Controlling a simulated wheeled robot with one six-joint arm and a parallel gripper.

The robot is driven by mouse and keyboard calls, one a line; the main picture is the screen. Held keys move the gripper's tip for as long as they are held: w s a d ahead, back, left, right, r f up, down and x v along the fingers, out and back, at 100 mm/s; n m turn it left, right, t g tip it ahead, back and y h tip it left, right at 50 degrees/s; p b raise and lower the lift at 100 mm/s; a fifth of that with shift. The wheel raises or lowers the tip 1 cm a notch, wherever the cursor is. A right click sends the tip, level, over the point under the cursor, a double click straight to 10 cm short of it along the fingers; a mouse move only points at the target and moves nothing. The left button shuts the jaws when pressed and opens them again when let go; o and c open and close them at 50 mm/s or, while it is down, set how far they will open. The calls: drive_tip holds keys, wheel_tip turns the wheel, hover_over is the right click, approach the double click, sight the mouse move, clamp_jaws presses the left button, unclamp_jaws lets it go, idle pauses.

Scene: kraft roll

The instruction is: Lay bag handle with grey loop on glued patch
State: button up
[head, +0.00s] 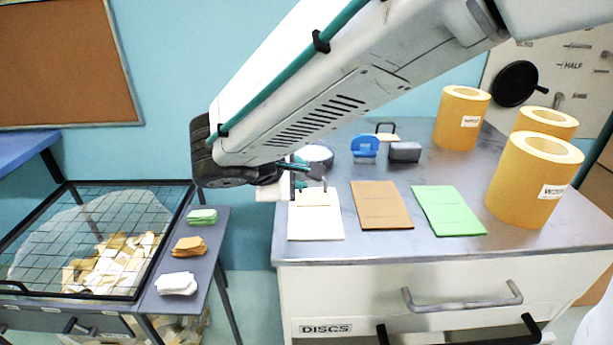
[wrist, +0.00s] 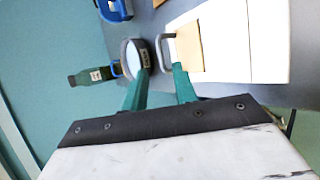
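The white bag (head: 316,227) lies flat at the left end of the bench. A tan handle piece (head: 314,199) lies across its far end and also shows in the wrist view (wrist: 187,48). Its grey loop (wrist: 166,40) sticks out past the bag's end. My gripper (wrist: 162,66) is open, its two teal fingers apart, with the loop just beyond and partly between the tips. In the head view my gripper (head: 299,180) hangs beside the bag's far left corner. I see nothing held. Any glue under the tan piece is hidden.
A brown bag (head: 380,208) and a green bag (head: 447,212) lie to the right. Yellow rolls (head: 532,185) stand right.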

drive_tip(key=v, duration=0.6)
drive_tip(key=shift+s, duration=0.2)
drive_tip(key=s+d+m+g, duration=0.3)
drive_tip(key=d+m, duration=0.1)
drive_tip(key=d, duration=0.7)
drive_tip(key=s+d+m+g, duration=0.3)
drive_tip(key=d+m, duration=0.1)
drive_tip(key=d, duration=0.6)
drive_tip(key=s+d+f+m+y, duration=0.1)
drive_tip(key=s+d+m+y, duration=0.2)
drive_tip(key=s, duration=0.3)
drive_tip(key=s+d+f+m+g+y, duration=0.1)
drive_tip(key=s+d+m+y, duration=0.1)
drive_tip(key=s+d+m, duration=0.2)
drive_tip(key=s, duration=0.3)
drive_tip(key=shift+m+y, duration=0.3)
drive_tip(key=shift+y, duration=0.1)
